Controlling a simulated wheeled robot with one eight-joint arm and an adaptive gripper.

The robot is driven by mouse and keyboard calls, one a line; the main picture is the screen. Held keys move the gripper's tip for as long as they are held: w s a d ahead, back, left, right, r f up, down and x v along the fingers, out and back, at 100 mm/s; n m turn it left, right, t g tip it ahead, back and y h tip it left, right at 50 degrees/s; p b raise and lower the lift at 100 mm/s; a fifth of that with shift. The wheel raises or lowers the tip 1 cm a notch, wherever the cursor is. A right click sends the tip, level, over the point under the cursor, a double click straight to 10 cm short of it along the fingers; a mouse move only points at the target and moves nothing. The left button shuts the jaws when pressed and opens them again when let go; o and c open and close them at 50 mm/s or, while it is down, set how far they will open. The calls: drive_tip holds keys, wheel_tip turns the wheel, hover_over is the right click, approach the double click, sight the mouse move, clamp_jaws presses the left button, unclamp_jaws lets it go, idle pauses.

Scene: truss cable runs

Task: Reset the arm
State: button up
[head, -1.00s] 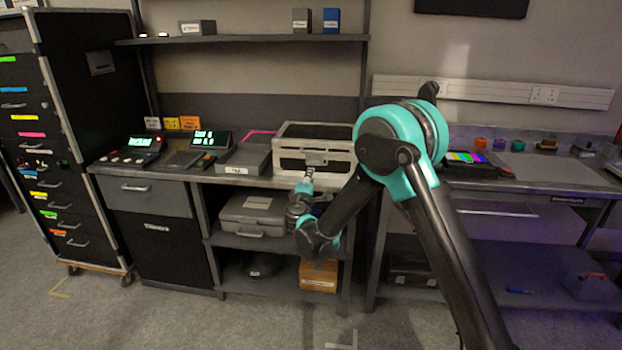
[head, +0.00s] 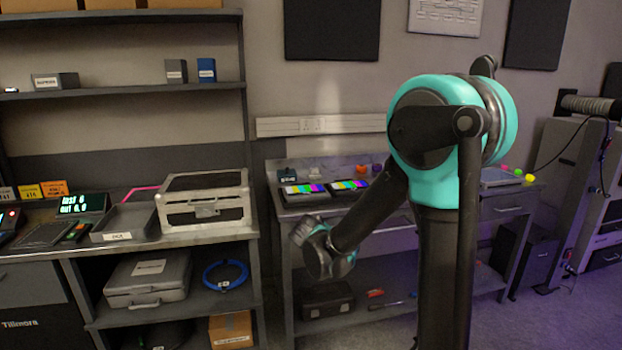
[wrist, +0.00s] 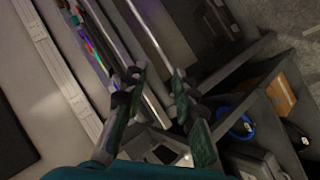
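My arm (head: 360,220) stands in the right half of the head view, with its dark and teal links folded and the wrist end in front of the gap between the two benches. My gripper (wrist: 158,76) shows in the wrist view with its two fingers apart and nothing between them. In the head view the fingers cannot be made out clearly behind the wrist. The wrist view is strongly tilted and looks toward the benches and shelves.
A hard case (head: 205,203) and a grey tray (head: 124,222) sit on the left bench. A grey case (head: 148,278), a blue cable coil (head: 226,275) and a cardboard box (head: 231,329) are on shelves below. Lit colour-bar screens (head: 348,186) lie on the right bench. Purple-lit floor lies at right.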

drive_tip(key=s+d+f+m+g, duration=0.2)
drive_tip(key=s+d, duration=0.4)
drive_tip(key=s, duration=0.1)
drive_tip(key=s+d+f+m+g, duration=0.2)
drive_tip(key=s+d+f+m, duration=0.1)
drive_tip(key=s+d, duration=0.35)
drive_tip(key=s+d+f+m+g+y, duration=0.1)
drive_tip(key=s+f+m+g+y, duration=0.1)
drive_tip(key=s, duration=1.2)
wheel_tip(320, 180, down, 2)
drive_tip(key=shift+s+f+m+y, duration=0.15)
drive_tip(key=shift+s+m+y, duration=0.15)
drive_tip(key=shift+m+y, duration=0.45)
drive_tip(key=shift+o, duration=0.4)
drive_tip(key=shift+d, duration=0.1)
